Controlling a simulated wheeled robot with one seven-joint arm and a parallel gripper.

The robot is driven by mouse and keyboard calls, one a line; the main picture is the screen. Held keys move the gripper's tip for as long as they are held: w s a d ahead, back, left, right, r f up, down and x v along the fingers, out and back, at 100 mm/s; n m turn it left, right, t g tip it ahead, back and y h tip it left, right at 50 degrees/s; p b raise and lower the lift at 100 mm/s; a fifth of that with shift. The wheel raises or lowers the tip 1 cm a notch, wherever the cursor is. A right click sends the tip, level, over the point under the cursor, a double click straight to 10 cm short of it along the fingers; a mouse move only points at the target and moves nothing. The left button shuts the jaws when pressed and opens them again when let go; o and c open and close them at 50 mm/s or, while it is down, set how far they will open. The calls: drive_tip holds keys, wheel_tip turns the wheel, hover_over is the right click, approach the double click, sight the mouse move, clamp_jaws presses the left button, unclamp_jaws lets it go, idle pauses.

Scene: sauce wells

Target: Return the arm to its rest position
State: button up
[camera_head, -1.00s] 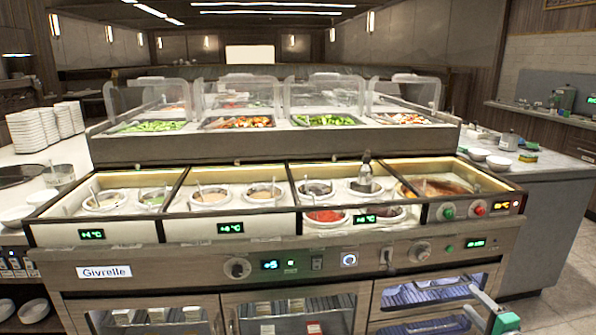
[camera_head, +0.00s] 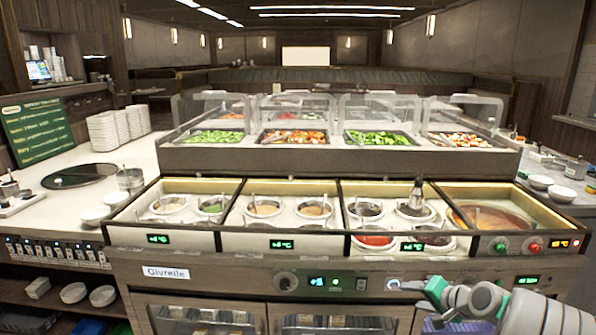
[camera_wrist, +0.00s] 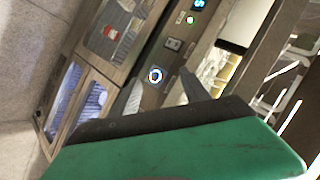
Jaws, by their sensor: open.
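My gripper (camera_head: 422,294) is at the lower right in the head view, in front of the counter's control panel (camera_head: 340,284). It is open and nothing shows between its jaws. My grey arm reaches in from the right edge. The view is strongly tilted.
The sauce counter (camera_head: 240,240) holds several wells with pots and ladles, and a brown sauce pan (camera_head: 500,216) at right. Salad trays (camera_head: 380,140) stand behind under clear guards. At left is a white worktop (camera_head: 60,200) with stacked dishes (camera_head: 118,128). Floor shows at left in the wrist view.

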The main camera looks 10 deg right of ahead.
drive_tip(key=s+a+r+n+g+p, duration=0.2)
drive_tip(key=s+a+r+n+p, duration=0.3)
drive_tip(key=a, duration=0.6)
drive_tip(key=s+a+r+n+g+p, duration=0.1)
drive_tip(key=s+a+r+g+p, duration=0.15)
drive_tip(key=a+r, duration=0.6)
drive_tip(key=s+a+r+n+g+h+p, duration=0.1)
drive_tip(key=s+a+n+p, duration=0.1)
drive_tip(key=s+a, duration=0.2)
drive_tip(key=s+a+n+g+h+p, duration=0.1)
drive_tip(key=s+a, duration=0.3)
drive_tip(key=s, duration=0.6)
drive_tip(key=shift+a+r+n+g+p, duration=0.2)
drive_tip(key=shift+r+n+g+p, duration=0.2)
drive_tip(key=shift+n, duration=0.1)
